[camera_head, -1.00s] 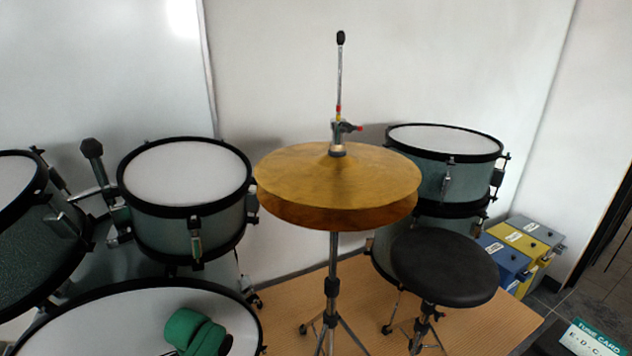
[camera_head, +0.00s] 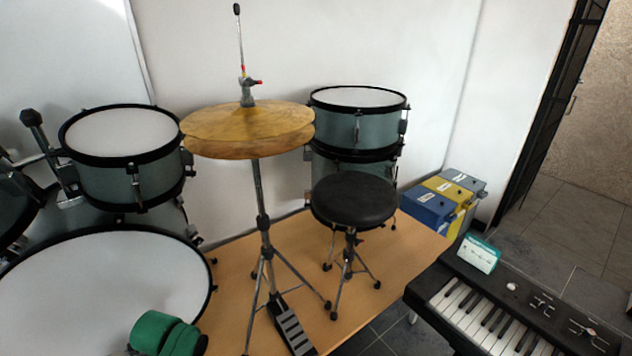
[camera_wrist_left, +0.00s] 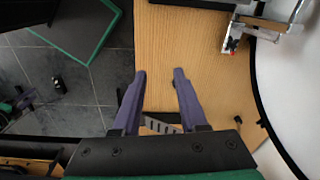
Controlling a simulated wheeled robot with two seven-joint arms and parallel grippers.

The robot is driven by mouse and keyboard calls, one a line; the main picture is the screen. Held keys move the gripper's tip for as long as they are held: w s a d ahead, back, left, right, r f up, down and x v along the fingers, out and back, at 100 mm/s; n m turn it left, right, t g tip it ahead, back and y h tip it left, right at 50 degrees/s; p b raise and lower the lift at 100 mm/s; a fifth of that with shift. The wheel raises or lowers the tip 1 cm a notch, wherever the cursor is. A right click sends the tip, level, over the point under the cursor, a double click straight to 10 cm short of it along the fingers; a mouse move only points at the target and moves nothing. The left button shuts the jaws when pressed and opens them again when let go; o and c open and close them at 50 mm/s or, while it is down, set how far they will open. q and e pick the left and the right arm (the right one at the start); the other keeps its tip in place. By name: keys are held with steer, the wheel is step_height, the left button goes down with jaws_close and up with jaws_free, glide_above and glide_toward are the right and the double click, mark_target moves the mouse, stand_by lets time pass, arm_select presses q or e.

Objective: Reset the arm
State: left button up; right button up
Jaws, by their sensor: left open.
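My left gripper (camera_wrist_left: 159,75) shows in the left wrist view with its two purple fingers apart and nothing between them. It is above the edge of a wooden platform (camera_wrist_left: 190,45), with dark floor tiles to its left. In the head view no gripper fingers show; a green rounded part at the bottom left, in front of the bass drum, may belong to my left arm. My right gripper is in neither view.
A drum set with a bass drum (camera_head: 105,290), a hi-hat (camera_head: 250,128) and a stool (camera_head: 353,199) stands on the wooden platform. A keyboard (camera_head: 510,320) with a card (camera_head: 478,253) is at the right. Coloured boxes (camera_head: 428,207) stand behind it.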

arm_select(q)
steer(key=s+d+r+n+t, duration=0.3)
steer(key=s+d+r+n, duration=0.3)
steer(key=s+n, duration=0.1)
steer(key=s+f+g+b, duration=0.2)
steer(key=s+f+b, duration=0.1)
steer(key=f, duration=2.4)
steer(key=s+a+f+b, duration=0.1)
steer(key=s+f, duration=0.6)
steer(key=s, duration=0.1)
steer(key=s+a+f, duration=0.2)
steer(key=s+f, duration=0.5)
steer(key=shift+s+a+f+m+g+b, duration=0.25)
steer(key=shift+s+f+m+g+b, duration=0.05)
steer(key=shift+s+f+g+b, duration=0.1)
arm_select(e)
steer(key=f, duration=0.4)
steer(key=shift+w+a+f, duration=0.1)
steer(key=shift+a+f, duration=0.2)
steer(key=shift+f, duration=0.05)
